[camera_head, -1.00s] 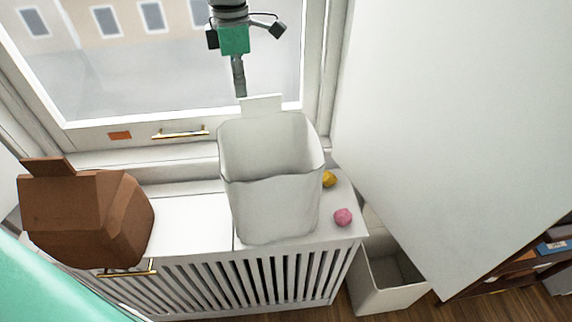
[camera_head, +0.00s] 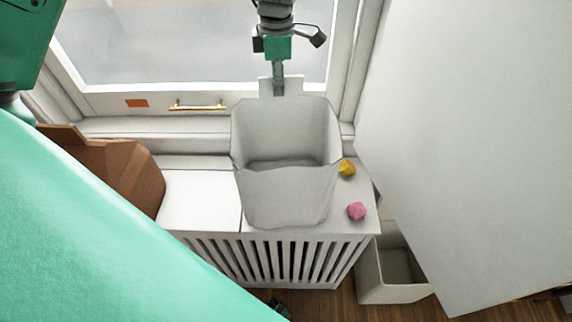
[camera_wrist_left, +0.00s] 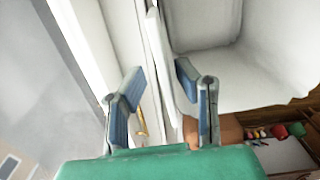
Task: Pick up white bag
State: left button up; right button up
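The white bag (camera_head: 290,195) stands upright and open-topped on the white radiator cover, with a raised flat tab (camera_head: 265,88) at its rear rim. My left gripper (camera_head: 278,90) points down at this tab from above. In the left wrist view my left gripper (camera_wrist_left: 158,100) is open, with the edge-on white tab (camera_wrist_left: 163,60) between its two blue-padded fingers and a gap on both sides. The bag's pale inside (camera_wrist_left: 265,65) shows to the right there. I do not see my right gripper.
A brown bag (camera_head: 120,170) stands left of the white bag. A yellow ball (camera_head: 347,167) and a pink ball (camera_head: 356,211) lie to its right. The window with a gold handle (camera_head: 197,107) is close behind. A white bin (camera_head: 395,285) stands on the floor.

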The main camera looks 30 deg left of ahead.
aim_at(281, 98)
pick_arm(q)
jog(key=f, duration=0.4)
jog(key=shift+d+f+p, duration=0.15)
jog(key=shift+d+p, duration=0.2)
jog(key=shift+d, duration=0.05)
jog(key=shift+f, duration=0.4)
grip_shut()
